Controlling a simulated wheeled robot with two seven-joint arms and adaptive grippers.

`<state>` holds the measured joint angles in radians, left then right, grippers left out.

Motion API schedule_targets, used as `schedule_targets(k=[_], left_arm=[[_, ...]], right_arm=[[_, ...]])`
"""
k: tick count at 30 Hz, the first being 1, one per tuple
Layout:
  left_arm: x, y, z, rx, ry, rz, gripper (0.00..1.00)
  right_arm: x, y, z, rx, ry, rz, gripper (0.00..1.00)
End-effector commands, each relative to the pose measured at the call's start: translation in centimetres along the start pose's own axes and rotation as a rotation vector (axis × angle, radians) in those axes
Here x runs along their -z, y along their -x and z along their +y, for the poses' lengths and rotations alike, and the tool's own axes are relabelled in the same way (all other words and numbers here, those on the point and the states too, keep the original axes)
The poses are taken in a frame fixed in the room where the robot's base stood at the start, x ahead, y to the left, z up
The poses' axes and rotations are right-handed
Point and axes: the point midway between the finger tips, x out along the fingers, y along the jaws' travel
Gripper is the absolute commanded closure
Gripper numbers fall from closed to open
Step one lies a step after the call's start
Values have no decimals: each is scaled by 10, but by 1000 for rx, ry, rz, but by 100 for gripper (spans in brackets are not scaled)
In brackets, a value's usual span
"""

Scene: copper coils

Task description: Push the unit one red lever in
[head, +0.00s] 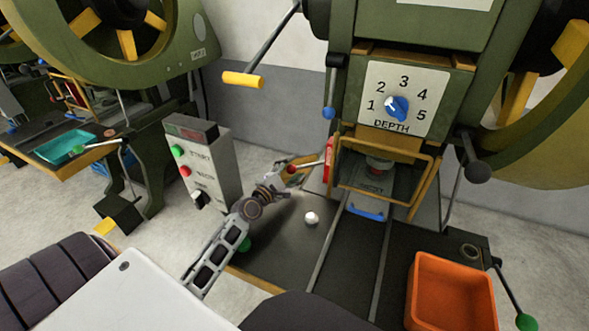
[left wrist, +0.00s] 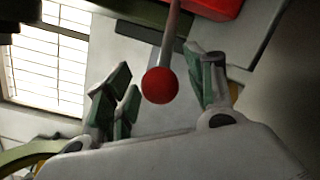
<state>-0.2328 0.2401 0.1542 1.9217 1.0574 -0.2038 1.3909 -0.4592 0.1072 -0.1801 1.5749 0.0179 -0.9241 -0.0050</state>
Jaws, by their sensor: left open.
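The red lever shows in the left wrist view as a red ball knob (left wrist: 160,85) on a thin grey rod. The rod runs up to a red block (left wrist: 215,6), which also shows in the head view (head: 329,160) at the left side of the press opening. My left gripper (left wrist: 165,72) is open, with one finger on each side of the knob in the picture. Gaps show between the knob and both fingers; depth is hard to tell. In the head view my left gripper (head: 298,168) is just left of the red block and partly hides the lever. My right gripper is out of view.
The green press carries a blue depth dial (head: 397,108) and a yellow-framed guard (head: 385,172). A grey button box (head: 203,165) stands left of my left arm. A white-topped knob (head: 312,218) stands on the dark bed. An orange bin (head: 450,293) is at the right.

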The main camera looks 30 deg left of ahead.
Motion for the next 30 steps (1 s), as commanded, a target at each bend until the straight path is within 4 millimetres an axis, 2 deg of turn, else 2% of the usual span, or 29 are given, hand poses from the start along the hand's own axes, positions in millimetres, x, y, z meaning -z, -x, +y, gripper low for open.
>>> schedule_targets(k=[6, 19, 30], left_arm=[[0, 0, 0, 0, 0, 0, 45], [0, 0, 0, 0, 0, 0, 100], [-4, -1, -2, 1, 1, 0, 100]], right_arm=[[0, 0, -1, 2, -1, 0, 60], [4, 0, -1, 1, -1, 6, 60], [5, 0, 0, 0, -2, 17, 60]])
